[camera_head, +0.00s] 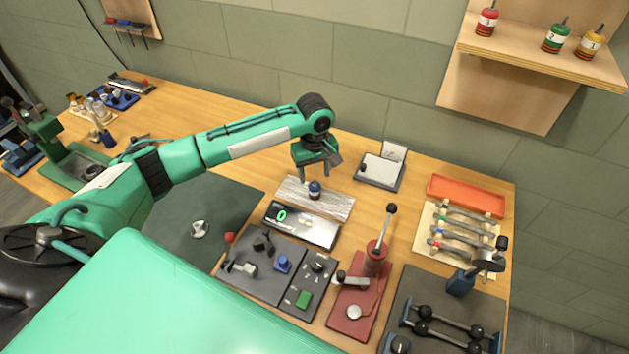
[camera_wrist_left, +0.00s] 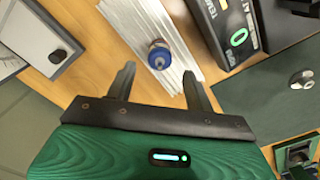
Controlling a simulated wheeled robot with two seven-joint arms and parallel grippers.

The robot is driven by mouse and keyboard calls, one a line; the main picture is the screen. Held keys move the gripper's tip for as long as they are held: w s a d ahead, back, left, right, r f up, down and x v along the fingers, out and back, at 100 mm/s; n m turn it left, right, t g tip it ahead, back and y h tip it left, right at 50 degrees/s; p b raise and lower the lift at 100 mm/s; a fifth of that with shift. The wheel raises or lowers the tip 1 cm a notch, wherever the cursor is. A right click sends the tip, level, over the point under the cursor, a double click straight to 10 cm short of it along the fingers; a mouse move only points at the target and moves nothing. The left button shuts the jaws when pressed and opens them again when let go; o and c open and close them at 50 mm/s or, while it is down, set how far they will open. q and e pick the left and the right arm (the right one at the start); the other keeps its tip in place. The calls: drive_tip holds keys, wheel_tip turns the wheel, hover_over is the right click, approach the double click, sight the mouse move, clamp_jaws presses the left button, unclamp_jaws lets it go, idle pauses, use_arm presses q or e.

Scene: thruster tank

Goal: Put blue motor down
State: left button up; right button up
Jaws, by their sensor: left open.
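The blue motor (camera_head: 315,188) stands upright on a pale grooved board (camera_head: 290,190) on the workbench. It also shows in the left wrist view (camera_wrist_left: 160,57), seen from above, with a metal shaft on top. My left gripper (camera_head: 318,168) is above and just behind the motor in the head view. In the left wrist view its two fingers (camera_wrist_left: 156,82) are spread apart, with nothing between them. The motor lies a little beyond the fingertips, apart from them. My right gripper is not in either view.
A display unit (camera_head: 302,226) reading 0 lies beside the board. A red press (camera_head: 372,265) and dark panels stand in front. Red, green and yellow motors sit on the wall shelf (camera_head: 545,62). A small grey device (camera_head: 380,170) stands behind right.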

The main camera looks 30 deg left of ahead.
use_arm(q)
wheel_tip(320, 180, up, 8)
drive_tip(key=b, duration=0.1)
drive_tip(key=shift+r+b, duration=0.25)
drive_tip(key=shift+b, duration=0.05)
drive_tip(key=shift+r, duration=0.1)
